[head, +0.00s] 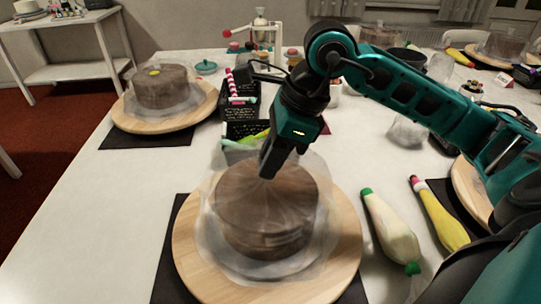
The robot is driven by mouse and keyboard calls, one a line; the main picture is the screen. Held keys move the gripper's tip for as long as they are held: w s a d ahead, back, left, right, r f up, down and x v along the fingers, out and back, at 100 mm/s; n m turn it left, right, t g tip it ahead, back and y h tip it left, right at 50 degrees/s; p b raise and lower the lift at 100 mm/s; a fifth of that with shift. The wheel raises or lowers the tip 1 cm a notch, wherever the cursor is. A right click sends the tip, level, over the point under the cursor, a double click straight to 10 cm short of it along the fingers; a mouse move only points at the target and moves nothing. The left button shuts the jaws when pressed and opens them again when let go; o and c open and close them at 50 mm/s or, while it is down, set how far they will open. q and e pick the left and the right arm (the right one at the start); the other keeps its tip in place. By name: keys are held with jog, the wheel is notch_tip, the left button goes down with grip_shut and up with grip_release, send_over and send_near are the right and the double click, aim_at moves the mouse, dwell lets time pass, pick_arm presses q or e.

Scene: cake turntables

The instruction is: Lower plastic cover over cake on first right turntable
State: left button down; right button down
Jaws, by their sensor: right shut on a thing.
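A round brown cake (262,215) sits on the near wooden turntable (200,272), which rests on a black mat. A clear plastic cover (326,225) surrounds the cake, which shows through it. The cover looks upright and roughly centred; I cannot tell whether its lower edge touches the board. My right gripper (268,172) points down and is shut on the top of the plastic cover, just above the cake. The pinched plastic is hard to make out. My left gripper is not in view.
Two piping bags, one cream (390,228) and one yellow (440,215), lie right of the near turntable. A black holder (240,108) with tools stands behind it. A second wooden turntable (200,113) with a cake stands at the far left. The table's left front is clear.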

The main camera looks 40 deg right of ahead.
jog(key=shift+f, duration=0.35)
jog(key=shift+f+b, duration=0.45)
jog(key=shift+b, duration=0.3)
dwell(0.3)
jog(key=c, duration=0.9)
grip_release()
jog(key=shift+o, duration=0.2)
jog(key=shift+r, duration=0.15)
jog(key=shift+r+p, duration=2.6)
jog(key=shift+r, duration=0.8)
